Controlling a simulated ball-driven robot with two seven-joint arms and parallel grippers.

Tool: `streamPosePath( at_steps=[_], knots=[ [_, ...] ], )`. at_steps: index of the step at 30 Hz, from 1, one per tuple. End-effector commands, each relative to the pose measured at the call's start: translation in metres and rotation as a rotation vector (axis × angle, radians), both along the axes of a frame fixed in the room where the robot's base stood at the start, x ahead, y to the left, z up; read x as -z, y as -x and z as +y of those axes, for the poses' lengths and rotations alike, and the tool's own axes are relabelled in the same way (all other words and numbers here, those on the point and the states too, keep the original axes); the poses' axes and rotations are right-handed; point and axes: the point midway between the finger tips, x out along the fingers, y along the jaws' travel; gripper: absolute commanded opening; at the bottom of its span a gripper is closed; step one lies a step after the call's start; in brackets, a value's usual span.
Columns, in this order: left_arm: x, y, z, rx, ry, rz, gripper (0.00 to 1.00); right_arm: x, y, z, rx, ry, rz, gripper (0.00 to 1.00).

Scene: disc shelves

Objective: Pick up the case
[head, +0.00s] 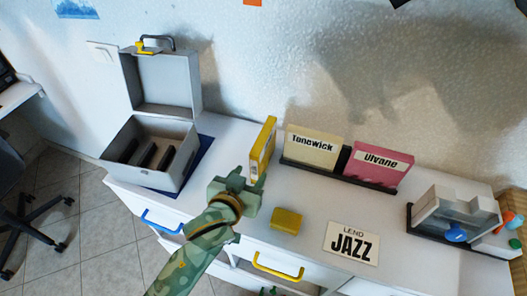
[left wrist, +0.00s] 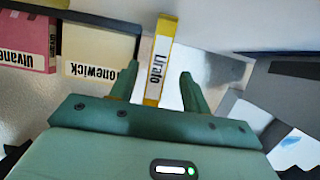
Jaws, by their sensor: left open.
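A thin yellow case (head: 262,147) stands upright on the white cabinet top, left of the cream Tonewick case. In the left wrist view the yellow case (left wrist: 160,55) shows its white spine, which appears to read "Uralo". My left gripper (head: 251,177) is open, at the near end of this case. In the left wrist view the open fingers of my left gripper (left wrist: 156,78) stand on either side of the case's lower end, with a visible gap on the right. Whether the left finger touches it I cannot tell. My right gripper is out of view.
The cream Tonewick case (head: 312,145) and the pink Ulvane case (head: 378,165) stand in a dark rack on the right. An open grey box (head: 155,85) with dark slots stands at left. A yellow block (head: 286,220) and a JAZZ card (head: 352,243) lie in front.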

Motion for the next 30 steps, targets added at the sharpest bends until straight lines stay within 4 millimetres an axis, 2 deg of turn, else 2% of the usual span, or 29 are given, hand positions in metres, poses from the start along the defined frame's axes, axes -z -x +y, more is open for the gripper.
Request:
streamPosePath(
  at_steps=[9,18,23,24,30],
  knots=[
    [0.020,-0.038,-0.018,0.001,-0.001,0.001,0.47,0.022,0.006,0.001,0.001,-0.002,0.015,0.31],
    [0.019,-0.043,-0.020,0.000,0.000,0.000,0.47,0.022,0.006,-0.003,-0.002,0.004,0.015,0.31],
    [0.019,-0.043,-0.020,0.000,-0.001,0.001,0.03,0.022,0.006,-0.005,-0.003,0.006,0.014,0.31],
    [0.019,-0.043,-0.020,0.000,-0.001,0.001,0.00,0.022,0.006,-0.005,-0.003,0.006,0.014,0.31],
    [0.019,-0.043,-0.020,0.000,-0.001,0.000,0.00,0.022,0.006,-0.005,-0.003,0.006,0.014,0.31]
  ],
)
